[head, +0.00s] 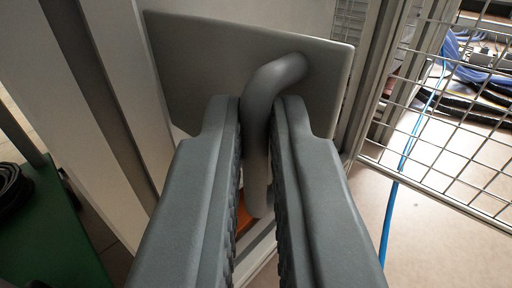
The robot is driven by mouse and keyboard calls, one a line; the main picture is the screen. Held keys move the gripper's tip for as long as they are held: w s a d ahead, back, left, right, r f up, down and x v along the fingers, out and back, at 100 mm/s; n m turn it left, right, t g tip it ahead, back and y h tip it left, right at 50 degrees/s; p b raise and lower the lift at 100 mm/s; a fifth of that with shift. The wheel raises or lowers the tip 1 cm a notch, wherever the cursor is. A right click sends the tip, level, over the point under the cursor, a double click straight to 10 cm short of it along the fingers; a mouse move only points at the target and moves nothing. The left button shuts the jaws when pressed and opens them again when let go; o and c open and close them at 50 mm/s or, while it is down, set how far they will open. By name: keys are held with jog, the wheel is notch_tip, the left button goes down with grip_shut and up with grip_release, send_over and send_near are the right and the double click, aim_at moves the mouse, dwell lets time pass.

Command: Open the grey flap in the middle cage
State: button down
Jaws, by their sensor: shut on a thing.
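The grey flap (205,60) is a flat panel at the top middle of the head view, set between pale frame posts. It stands tilted, and its right edge lies near a metal post. A curved grey handle (276,78) sticks out from it and bends down toward me. My gripper (258,115) has its two ridged fingers on either side of the handle and is shut on it. The fingers hide part of the handle and the lower part of the flap. Something orange (244,220) shows below, partly hidden between the fingers.
A wire mesh panel (450,130) stands to the right, close to the flap's post. A blue cable (400,165) hangs behind it, with more cables at the upper right. Pale posts (95,110) stand to the left. A green surface (45,235) with a black object lies at the lower left.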

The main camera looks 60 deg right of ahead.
jog(key=shift+w+d+r, duration=0.15)
jog(key=c, duration=1.5)
grip_release()
jog(key=shift+d, duration=0.25)
jog(key=shift+a, duration=0.25)
jog(key=shift+s+a, duration=0.2)
jog(key=v, duration=1.6)
jog(key=shift+s+a, duration=0.1)
jog(key=shift+a, duration=0.3)
